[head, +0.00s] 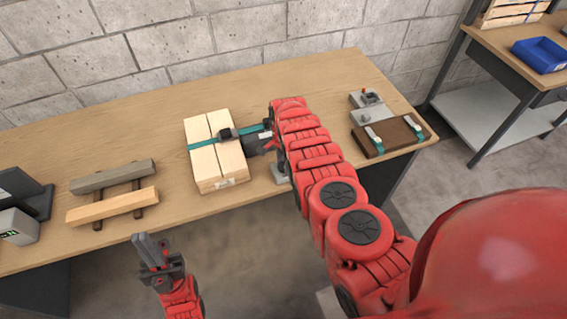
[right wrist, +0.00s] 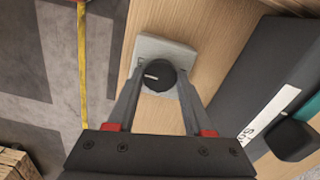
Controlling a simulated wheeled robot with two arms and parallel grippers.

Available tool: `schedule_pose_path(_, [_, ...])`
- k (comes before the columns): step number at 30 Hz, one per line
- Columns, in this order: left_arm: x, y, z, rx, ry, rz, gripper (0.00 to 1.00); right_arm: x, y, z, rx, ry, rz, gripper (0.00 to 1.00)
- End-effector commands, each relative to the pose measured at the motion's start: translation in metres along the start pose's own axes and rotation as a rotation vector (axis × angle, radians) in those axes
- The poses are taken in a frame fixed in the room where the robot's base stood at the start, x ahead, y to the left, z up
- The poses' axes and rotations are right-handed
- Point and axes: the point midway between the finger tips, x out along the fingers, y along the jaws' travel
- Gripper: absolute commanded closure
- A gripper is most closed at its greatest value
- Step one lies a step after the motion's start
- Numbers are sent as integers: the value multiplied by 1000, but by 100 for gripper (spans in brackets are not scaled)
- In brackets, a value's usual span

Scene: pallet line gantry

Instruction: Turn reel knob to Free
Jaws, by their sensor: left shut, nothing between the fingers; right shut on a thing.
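The reel knob (right wrist: 154,77) is a round black dial with a white pointer line, on a pale grey plate (right wrist: 165,48). In the right wrist view its pointer lies toward the left; marks on the plate are too small to read. My right gripper (right wrist: 157,84) is shut on the knob, one finger on each side. In the head view my red right arm hides the knob and most of this gripper; an edge of the plate (head: 279,173) shows beside the arm. My left gripper (head: 150,248) is shut and empty, in front of the table's front edge.
A dark reel housing (head: 257,146) sits beside a wooden block (head: 217,175) with a teal strap around it. A brown strapped board (head: 391,138) lies at right, wooden bars (head: 112,207) at left. The table's back is clear.

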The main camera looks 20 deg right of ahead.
Motion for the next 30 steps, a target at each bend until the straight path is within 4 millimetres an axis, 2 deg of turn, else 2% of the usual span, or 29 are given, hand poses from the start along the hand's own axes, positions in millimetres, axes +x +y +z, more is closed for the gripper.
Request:
schedule_pose_path(14, [0, 0, 0, 0, 0, 0, 100, 0, 0, 0, -77, 0, 0, 100])
schedule_pose_path(30, [4, 0, -1, 0, 0, 0, 100, 0, 0, 0, -534, -2, -1, 100])
